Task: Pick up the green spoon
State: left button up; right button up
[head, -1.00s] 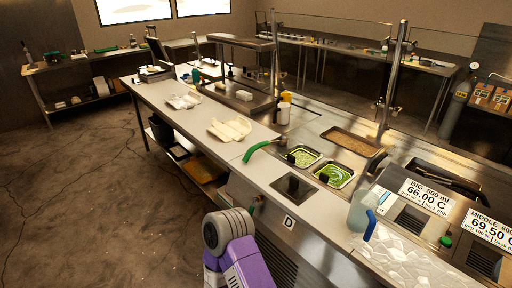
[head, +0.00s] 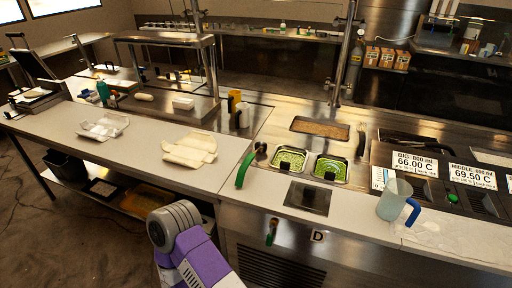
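The green spoon (head: 243,169) lies at the front of the steel counter, left of two square pans of green food. Its curved green handle hangs over toward the white worktop, and its dark end is by the left pan (head: 289,160). A purple and grey link of one of my arms shows at the bottom, well below the spoon and apart from it.
Right of the spoon are the second green pan (head: 330,168), a dark square plate (head: 308,197) and a clear jug with a blue handle (head: 394,202). Wrapped tortillas (head: 190,149) lie to the left.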

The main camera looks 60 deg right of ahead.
aim_at(260, 146)
jog(key=z, duration=0.95)
jog(key=i, duration=1)
jog(key=z, duration=1.15)
